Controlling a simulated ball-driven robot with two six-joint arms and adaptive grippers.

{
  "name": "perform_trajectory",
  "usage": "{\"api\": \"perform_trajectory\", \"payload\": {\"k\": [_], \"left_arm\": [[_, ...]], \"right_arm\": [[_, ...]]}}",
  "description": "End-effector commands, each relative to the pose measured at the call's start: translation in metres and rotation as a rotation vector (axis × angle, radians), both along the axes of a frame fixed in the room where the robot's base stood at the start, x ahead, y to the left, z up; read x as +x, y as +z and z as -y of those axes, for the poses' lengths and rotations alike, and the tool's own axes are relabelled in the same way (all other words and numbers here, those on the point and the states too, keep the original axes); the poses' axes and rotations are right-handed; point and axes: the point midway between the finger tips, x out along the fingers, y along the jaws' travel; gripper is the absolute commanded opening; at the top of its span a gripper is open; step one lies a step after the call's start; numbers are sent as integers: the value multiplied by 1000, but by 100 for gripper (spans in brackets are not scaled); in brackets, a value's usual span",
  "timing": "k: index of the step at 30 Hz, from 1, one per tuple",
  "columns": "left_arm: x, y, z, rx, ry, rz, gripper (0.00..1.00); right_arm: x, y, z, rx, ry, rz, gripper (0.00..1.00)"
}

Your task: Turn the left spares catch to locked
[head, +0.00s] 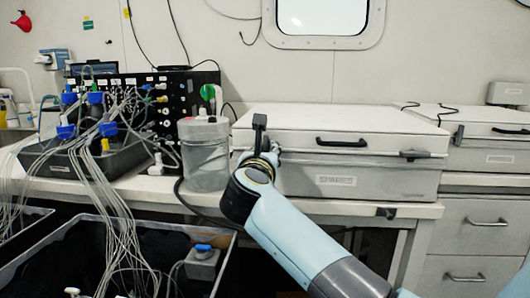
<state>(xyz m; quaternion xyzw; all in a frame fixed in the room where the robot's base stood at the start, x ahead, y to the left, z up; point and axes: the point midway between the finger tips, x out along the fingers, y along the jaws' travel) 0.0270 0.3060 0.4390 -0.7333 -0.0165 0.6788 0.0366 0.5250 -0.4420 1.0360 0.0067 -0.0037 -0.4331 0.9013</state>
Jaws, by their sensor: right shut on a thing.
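The spares case (380,180) is a wide grey box with a white lid (330,127) on the bench, with a black handle and a small label on its front. The lid looks closed. My right gripper (266,152) is at the left end of the case front, just under the lid edge, and is shut on the left catch there. The gripper hides most of that catch, so I cannot read its position. The right catch (415,154) shows as a lever lying sideways at the lid seam. My left gripper is not in view.
A clear container (205,155) with cloudy contents stands close left of my right gripper. Left of it are many thin tubes and a black panel (180,92). Another case (490,155) stands at the right, above drawers. An open black bin (60,235) is below.

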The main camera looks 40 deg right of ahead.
Motion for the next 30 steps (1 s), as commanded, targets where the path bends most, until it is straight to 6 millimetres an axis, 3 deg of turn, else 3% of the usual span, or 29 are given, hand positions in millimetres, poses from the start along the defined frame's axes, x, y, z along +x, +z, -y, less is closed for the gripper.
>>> {"api": "perform_trajectory", "payload": {"k": [1, 6, 15, 30], "left_arm": [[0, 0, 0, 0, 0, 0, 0], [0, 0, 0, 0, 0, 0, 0], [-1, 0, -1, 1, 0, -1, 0], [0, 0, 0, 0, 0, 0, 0]], "right_arm": [[0, -3, 0, 6, 0, -4, 17], [0, -2, 0, 3, 0, -2, 37], [-2, -1, -4, 3, 1, -1, 37], [-46, -2, -58, 5, 0, -2, 37]]}}
